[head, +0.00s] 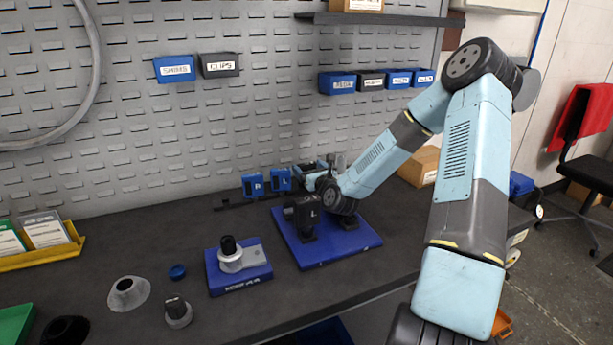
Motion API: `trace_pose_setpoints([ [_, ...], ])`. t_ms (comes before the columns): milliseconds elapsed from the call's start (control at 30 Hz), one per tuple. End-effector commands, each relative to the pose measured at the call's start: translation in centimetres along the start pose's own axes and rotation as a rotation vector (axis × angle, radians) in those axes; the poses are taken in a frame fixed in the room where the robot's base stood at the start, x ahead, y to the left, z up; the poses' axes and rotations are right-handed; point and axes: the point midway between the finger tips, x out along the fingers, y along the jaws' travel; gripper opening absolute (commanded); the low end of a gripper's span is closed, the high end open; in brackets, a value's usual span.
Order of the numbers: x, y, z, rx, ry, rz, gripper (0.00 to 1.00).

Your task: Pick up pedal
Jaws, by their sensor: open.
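A black block marked L (304,211), which looks like the pedal, stands on a short dark support on a blue board (318,255). A second dark support shows on the board to its right. My gripper (302,184) is just behind the block, at the end of my arm reaching in from the right. Its jaws are open. The wrist and the block hide most of the fingers, so I cannot tell whether they touch the block.
Blue holders marked P (253,185) and L (281,180) stand behind the board. A blue fixture (238,280) with a metal collar and black knob sits left of the board. A pegboard (150,140) closes off the back.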

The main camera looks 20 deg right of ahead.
Motion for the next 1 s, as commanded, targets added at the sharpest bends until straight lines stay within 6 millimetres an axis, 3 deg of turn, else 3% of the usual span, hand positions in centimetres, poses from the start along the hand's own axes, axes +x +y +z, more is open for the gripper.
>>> trace_pose_setpoints([
  [200,2.2,0.0,0.0,-0.001,0.000,0.000,0.85],
  [467,2.4,-0.1,0.0,0.000,0.001,-0.001,0.85],
  [933,2.4,-0.1,0.0,0.000,0.000,-0.001,0.41],
  [1000,2.4,0.0,0.0,-0.001,0.000,0.000,0.41],
])
